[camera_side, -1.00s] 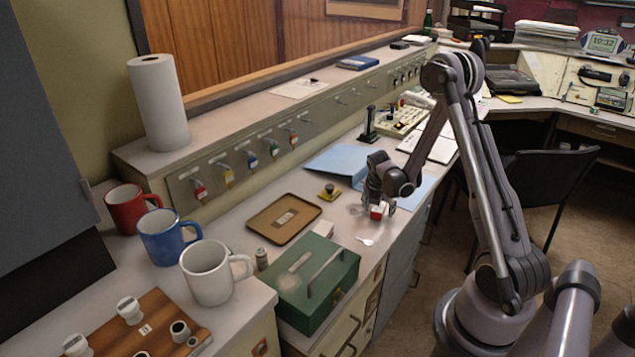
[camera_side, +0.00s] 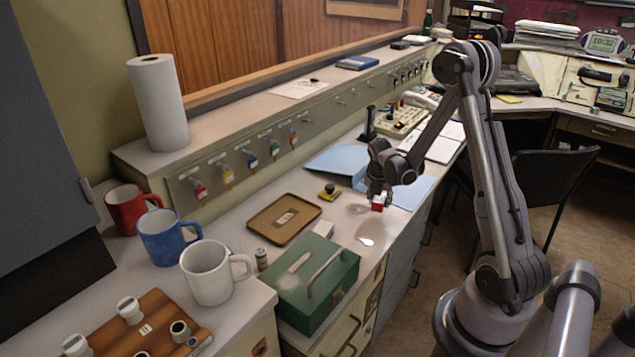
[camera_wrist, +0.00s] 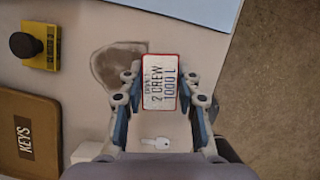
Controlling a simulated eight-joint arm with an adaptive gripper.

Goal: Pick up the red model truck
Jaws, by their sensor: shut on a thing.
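The red model truck (camera_side: 378,204) is held in my gripper (camera_side: 378,196) over the front part of the counter in the side view. In the wrist view, the truck (camera_wrist: 156,83) shows a white lettered panel with a red border. My gripper's two fingers (camera_wrist: 159,97) are shut on its left and right sides. The truck appears slightly above the counter, and its underside is hidden.
A small key (camera_wrist: 156,142) lies on the counter near the truck. A brown keys tray (camera_side: 283,219), a yellow-and-black button box (camera_side: 329,193) and a green cash box (camera_side: 313,283) stand to the left. Blue folders (camera_side: 338,161) lie behind. The counter's front edge is close.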

